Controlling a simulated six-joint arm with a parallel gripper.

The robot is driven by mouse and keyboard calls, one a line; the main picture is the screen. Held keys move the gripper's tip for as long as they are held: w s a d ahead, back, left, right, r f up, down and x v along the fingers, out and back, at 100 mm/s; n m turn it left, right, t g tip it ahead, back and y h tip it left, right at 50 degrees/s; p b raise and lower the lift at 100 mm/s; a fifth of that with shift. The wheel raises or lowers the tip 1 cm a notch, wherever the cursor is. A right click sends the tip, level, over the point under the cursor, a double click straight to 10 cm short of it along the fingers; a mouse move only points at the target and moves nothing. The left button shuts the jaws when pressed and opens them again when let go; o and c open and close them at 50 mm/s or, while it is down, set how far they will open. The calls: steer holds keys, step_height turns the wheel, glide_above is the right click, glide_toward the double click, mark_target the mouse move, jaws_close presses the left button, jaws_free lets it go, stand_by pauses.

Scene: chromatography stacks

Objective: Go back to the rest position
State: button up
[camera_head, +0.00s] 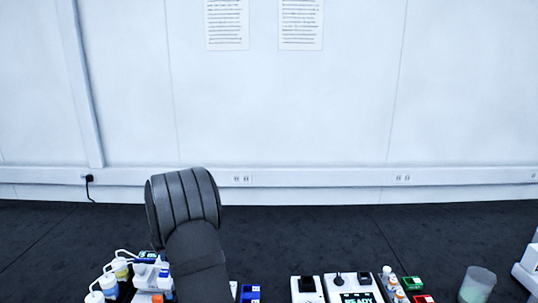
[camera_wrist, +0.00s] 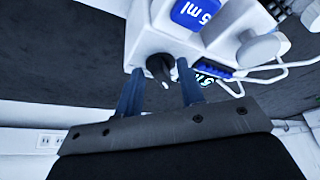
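My gripper (camera_wrist: 160,66) shows in the wrist view with its two blue fingers spread apart and nothing held between them. A black knob or nozzle (camera_wrist: 158,67) on a white device (camera_wrist: 152,38) appears in line with the gap, beyond or near the fingertips; I cannot tell how close. The device carries a blue block marked "5 ml" (camera_wrist: 194,12). In the head view my dark arm rises at the lower left and hides what is behind it; my gripper does not show there.
In the head view, white-capped bottles with tubing (camera_head: 120,268) stand left of my arm. A white unit reading "READY" (camera_head: 356,290), small vials (camera_head: 393,284), a green tray (camera_head: 411,283) and a translucent beaker (camera_head: 478,284) line the front edge. The dark surface behind is clear up to the wall.

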steer(key=shift+s+a+m+t+h, duration=0.15)
steer(key=shift+m+t+h, duration=0.15)
steer(key=shift+m, duration=0.8)
steer(key=shift+s+a+m+t+h, duration=0.15)
steer(key=shift+m+h, duration=0.25)
steer(key=shift+m, duration=0.7)
steer(key=shift+a+m+t+h, duration=0.2)
steer(key=shift+m+h, duration=0.2)
steer(key=shift+m, duration=0.6)
steer(key=shift+a+m+t+h, duration=0.15)
steer(key=shift+m+h, duration=0.25)
steer(key=shift+m, duration=0.6)
steer(key=shift+v, duration=1.1)
steer(key=shift+o, duration=0.5)
steer(key=shift+w, duration=0.1)
steer(key=o, duration=1.1)
steer(key=shift+r, duration=0.15)
steer(key=shift+o, duration=1.2)
steer(key=shift+m+g, duration=0.3)
steer(key=shift+g, duration=0.6)
steer(key=v, duration=0.5)
steer(key=shift+w+d+r, duration=0.2)
steer(key=shift+d+r, duration=0.05)
steer(key=shift+r, duration=0.2)
steer(key=s+r+g, duration=0.3)
steer(key=s+r, duration=0.1)
steer(key=r, duration=0.5)
step_height(320, 180, down, 10)
steer(key=shift+d+r, duration=0.2)
